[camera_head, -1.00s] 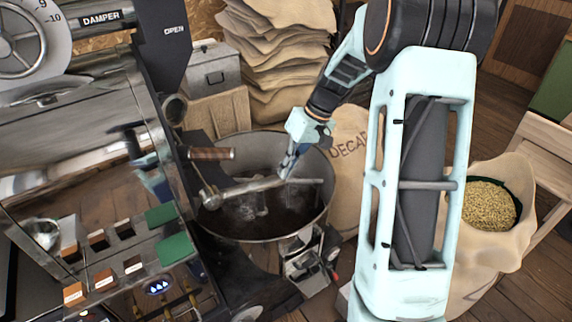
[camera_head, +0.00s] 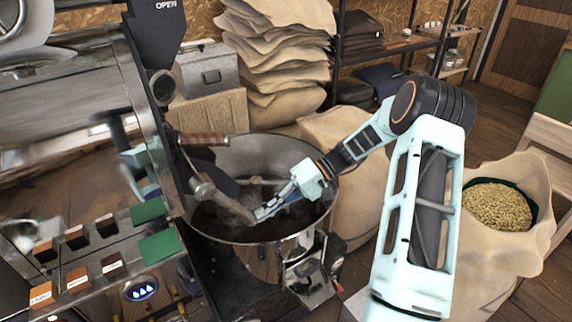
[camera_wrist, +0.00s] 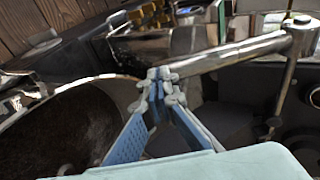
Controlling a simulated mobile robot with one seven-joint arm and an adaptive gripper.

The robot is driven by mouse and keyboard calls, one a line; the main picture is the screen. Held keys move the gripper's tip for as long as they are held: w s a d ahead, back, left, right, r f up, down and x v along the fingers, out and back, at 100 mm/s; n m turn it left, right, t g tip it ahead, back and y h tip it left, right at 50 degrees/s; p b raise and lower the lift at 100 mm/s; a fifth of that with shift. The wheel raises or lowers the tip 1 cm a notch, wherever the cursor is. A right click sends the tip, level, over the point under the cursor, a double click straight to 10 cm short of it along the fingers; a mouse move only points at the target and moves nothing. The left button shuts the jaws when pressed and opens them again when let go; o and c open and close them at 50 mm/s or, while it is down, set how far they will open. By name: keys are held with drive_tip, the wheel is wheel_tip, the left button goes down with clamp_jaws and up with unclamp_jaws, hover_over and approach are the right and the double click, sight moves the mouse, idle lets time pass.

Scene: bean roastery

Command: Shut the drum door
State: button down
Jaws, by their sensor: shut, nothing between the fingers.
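The roaster's front (camera_head: 70,175) is at left in the head view. A metal lever bar (camera_head: 225,203) with a pivot at its upper left reaches over the round cooling bin (camera_head: 265,240); it appears to belong to the drum door. The door panel itself is mostly hidden, so I cannot tell how far it stands open. My gripper (camera_head: 260,214) is shut and empty, at the bar's free end. In the wrist view, my fingertips (camera_wrist: 162,85) overlap the end of the bar (camera_wrist: 230,54), which runs up right to a post. Whether they touch is unclear.
A wooden handle (camera_head: 204,140) juts from the roaster above the bin. The bin holds a stirring arm and dark contents. An open sack of pale beans (camera_head: 500,205) stands at right. Stacked sacks (camera_head: 280,50) and a grey metal box (camera_head: 207,68) are behind.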

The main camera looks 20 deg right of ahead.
drive_tip(key=s+a+f+y+b, duration=0.1)
drive_tip(key=a+f+y+b, duration=0.1)
drive_tip(key=a+y+b, duration=0.1)
drive_tip(key=s+a+f+g+y+b, duration=0.1)
drive_tip(key=s+a+f+y+b, duration=0.1)
drive_tip(key=a, duration=0.3)
drive_tip(key=shift+a+f+m+y+b, duration=0.4)
drive_tip(key=shift+y+b, duration=0.1)
